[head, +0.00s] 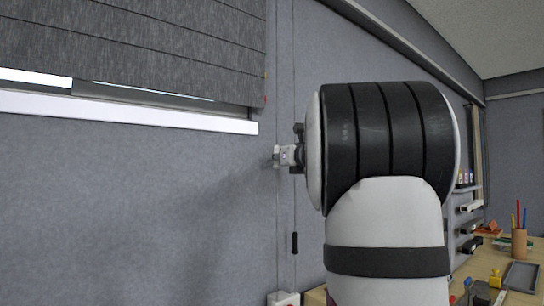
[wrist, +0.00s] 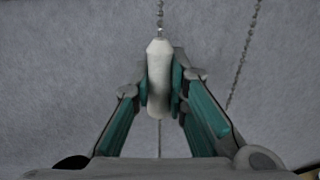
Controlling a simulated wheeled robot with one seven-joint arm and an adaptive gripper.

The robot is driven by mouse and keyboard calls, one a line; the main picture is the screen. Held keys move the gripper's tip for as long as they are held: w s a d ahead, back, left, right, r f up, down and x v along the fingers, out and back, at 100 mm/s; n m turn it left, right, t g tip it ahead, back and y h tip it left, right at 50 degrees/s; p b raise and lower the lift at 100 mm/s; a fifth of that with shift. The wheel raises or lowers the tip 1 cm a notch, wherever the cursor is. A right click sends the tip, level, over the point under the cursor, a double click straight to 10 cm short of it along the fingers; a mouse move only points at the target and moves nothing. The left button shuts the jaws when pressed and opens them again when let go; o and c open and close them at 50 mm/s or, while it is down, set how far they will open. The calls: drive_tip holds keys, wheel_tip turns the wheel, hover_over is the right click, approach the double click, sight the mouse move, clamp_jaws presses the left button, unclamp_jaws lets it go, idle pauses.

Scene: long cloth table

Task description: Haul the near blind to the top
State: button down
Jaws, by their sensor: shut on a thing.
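The near blind (head: 150,50) is grey and pleated, at the upper left of the head view. Its lower edge hangs just above the white sill (head: 130,108), with a thin bright gap between. My gripper (wrist: 161,92) is shut on a white pull (wrist: 158,62) that hangs on a bead chain (wrist: 160,14). The pull is upright between the two teal finger pads. In the head view, my gripper (head: 278,156) is against the wall right of and below the blind's corner, mostly hidden behind my arm.
A second bead chain (wrist: 241,56) hangs to the right in the wrist view. A dark pull (head: 295,243) hangs on a cord lower down. A wooden table (head: 490,265) at the lower right bears a pencil cup (head: 519,243) and a grey tray (head: 522,277).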

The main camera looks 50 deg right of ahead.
wheel_tip(320, 180, down, 34)
drive_tip(key=b, duration=2.5)
drive_tip(key=shift+f, duration=0.2)
drive_tip(key=c, duration=1.8)
unclamp_jaws()
drive_tip(key=shift+s, duration=0.25)
drive_tip(key=v, duration=1.1)
drive_tip(key=shift+s+a+r, duration=0.2)
drive_tip(key=shift+a+r, duration=0.05)
drive_tip(key=shift+r, duration=0.15)
